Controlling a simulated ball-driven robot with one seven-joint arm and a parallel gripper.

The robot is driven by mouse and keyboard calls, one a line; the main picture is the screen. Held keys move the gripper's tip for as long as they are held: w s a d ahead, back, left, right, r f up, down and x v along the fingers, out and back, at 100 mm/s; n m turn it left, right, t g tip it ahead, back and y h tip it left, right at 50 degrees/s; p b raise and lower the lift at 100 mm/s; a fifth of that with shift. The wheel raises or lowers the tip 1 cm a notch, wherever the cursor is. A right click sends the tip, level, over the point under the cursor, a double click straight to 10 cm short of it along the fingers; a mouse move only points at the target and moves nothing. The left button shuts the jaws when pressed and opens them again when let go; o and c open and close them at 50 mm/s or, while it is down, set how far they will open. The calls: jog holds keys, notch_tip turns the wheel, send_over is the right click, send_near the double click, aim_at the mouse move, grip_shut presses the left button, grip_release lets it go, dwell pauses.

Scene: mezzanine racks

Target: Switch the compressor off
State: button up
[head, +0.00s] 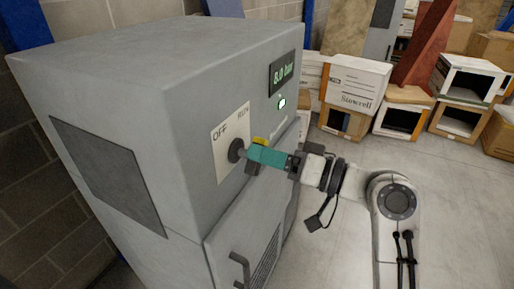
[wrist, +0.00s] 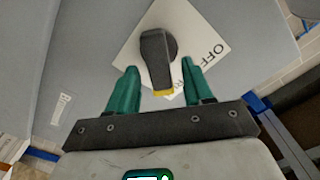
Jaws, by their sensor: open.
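The grey compressor cabinet (head: 130,95) stands at the left in the head view. Its front has a pale plate (head: 221,158) marked OFF and RUN, with a dark rotary switch (head: 236,150). In the wrist view the switch (wrist: 157,50) has a yellow tip pointing down, toward the partly hidden RUN lettering and away from OFF. My gripper (head: 252,152) is at the switch. In the wrist view its green fingers (wrist: 159,68) are open, one on each side of the switch handle, with gaps visible. The display (head: 283,73) reads 8.0 bar, and a green light (head: 281,103) shows below it.
A cabinet door with a dark handle (head: 240,270) lies below the switch. White and brown boxes (head: 355,85) stand at the back right, near a red slanted post (head: 424,48). A brick wall is at the left. The floor (head: 330,235) right of the cabinet is clear.

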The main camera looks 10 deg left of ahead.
jog(key=shift+x, duration=1.15)
jog(key=shift+c, duration=0.4)
jog(key=shift+f, duration=0.1)
grip_shut()
